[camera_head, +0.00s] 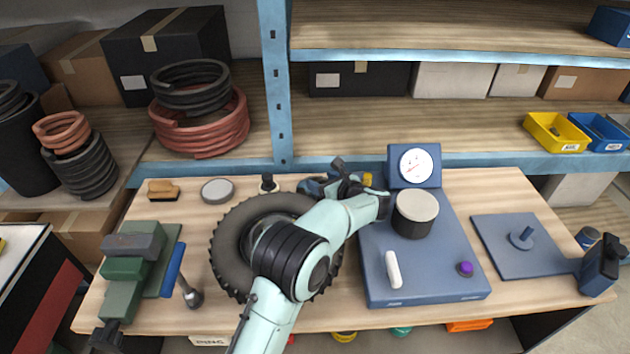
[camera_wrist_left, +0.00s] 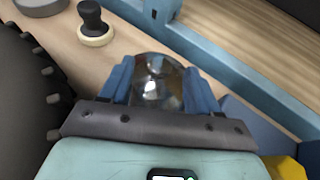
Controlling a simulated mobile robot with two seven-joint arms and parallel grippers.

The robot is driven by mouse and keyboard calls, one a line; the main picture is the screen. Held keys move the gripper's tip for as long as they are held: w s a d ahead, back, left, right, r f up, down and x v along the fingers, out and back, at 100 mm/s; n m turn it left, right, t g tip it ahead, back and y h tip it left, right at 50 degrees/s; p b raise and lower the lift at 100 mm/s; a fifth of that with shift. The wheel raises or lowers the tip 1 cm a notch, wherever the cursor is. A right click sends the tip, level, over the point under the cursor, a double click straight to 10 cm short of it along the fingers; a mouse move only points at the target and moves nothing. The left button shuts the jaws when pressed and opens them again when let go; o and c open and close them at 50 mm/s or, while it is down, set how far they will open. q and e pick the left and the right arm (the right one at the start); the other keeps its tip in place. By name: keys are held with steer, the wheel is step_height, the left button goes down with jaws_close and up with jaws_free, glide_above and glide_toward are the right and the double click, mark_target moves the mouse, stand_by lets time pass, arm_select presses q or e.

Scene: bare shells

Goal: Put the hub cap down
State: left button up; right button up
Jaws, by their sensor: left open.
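The hub cap (camera_wrist_left: 158,82) is a shiny, mirror-like dome in the left wrist view. It sits between the two blue fingers of my left gripper (camera_wrist_left: 160,88), which is open around it. Its near side is hidden by the gripper body, and I cannot tell whether the fingers touch it. It seems to be at the wooden bench top (camera_wrist_left: 115,62). In the head view my left gripper (camera_head: 314,186) is low over the back of the bench, between the tyre (camera_head: 228,262) and the blue machine (camera_head: 430,285). The hub cap is not clearly visible there.
A black-knobbed stamp (camera_head: 268,184) and a grey round lid (camera_head: 217,191) stand left of the gripper. A blue shelf beam (camera_head: 340,165) runs behind. The blue machine carries a dial (camera_head: 416,165) and a dark cylinder (camera_head: 414,215). A green vise (camera_head: 128,270) stands left.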

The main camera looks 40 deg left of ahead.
arm_select(q)
steer(key=v, duration=0.6)
steer(key=shift+b, duration=0.35)
